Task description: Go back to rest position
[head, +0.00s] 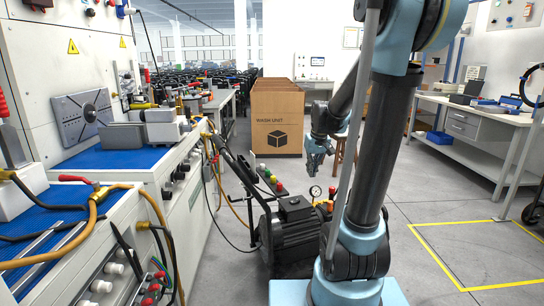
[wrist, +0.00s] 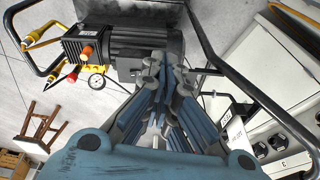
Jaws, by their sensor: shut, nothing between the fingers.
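My gripper (head: 318,160) hangs at the end of my folded arm in the middle of the head view, pointing down. It is over the floor side of the pump unit and apart from the bench. In the wrist view the blue-grey fingers of my gripper (wrist: 158,110) are shut with nothing held. A dark motor pump (head: 293,232) on a cart stands below it; the pump also shows at the top of the wrist view (wrist: 120,50).
A test bench (head: 120,180) with blue mats runs along the left. A cardboard box (head: 277,108) stands behind. A wooden stool (wrist: 38,128) is at the wrist view's left. A white workbench (head: 470,130) is at right. Floor inside the yellow marking (head: 490,250) is clear.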

